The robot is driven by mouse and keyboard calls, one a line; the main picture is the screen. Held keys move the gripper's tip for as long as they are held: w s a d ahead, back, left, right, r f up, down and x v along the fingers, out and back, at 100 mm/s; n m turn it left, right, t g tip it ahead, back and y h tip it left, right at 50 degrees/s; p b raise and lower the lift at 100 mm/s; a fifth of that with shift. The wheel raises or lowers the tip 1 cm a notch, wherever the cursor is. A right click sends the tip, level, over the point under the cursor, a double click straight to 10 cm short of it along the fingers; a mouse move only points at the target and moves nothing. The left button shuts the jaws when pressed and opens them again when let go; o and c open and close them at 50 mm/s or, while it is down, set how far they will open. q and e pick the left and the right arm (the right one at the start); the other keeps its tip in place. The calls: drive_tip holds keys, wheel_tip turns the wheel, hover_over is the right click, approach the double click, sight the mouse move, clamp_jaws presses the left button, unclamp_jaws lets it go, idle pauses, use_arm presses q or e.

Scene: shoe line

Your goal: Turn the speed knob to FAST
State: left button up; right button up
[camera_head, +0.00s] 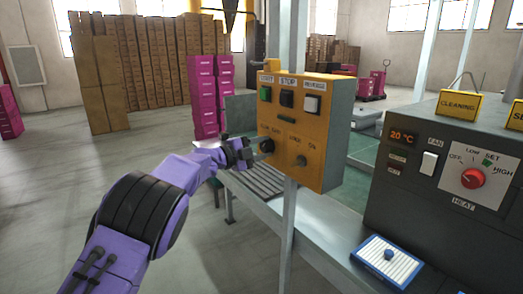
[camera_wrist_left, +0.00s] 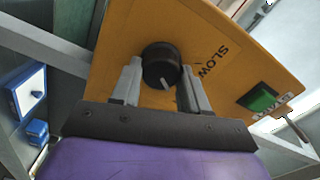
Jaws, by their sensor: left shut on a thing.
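The orange control box (camera_head: 308,132) stands on a post, with a black speed knob (camera_head: 267,145) low on its left side. My left gripper (camera_head: 250,152) reaches the knob from the left. In the left wrist view, the two grey fingers of my left gripper (camera_wrist_left: 161,88) are shut on the black knob (camera_wrist_left: 160,62), one on each side. A pale pointer mark shows on the knob's lower edge there. The word SLOW (camera_wrist_left: 213,60) is printed to the right of the knob in that view. The FAST label cannot be made out. My right gripper is not in view.
Green (camera_head: 265,94), black (camera_head: 287,99) and white (camera_head: 312,104) buttons sit above the knob. Another small knob (camera_head: 300,160) is to its right. A dark heater panel (camera_head: 425,190) with a red dial (camera_head: 473,178) stands at right.

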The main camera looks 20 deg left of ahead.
use_arm(q)
drive_tip(key=o, duration=1)
drive_tip(key=shift+o, duration=0.2)
drive_tip(key=shift+a, duration=0.1)
drive_tip(key=shift+s+a, duration=0.15)
drive_tip(key=shift+s, duration=0.1)
drive_tip(key=b+v, duration=0.2)
drive_tip(key=v, duration=0.8)
drive_tip(key=shift+b, duration=0.3)
drive_tip(key=shift+w, duration=0.1)
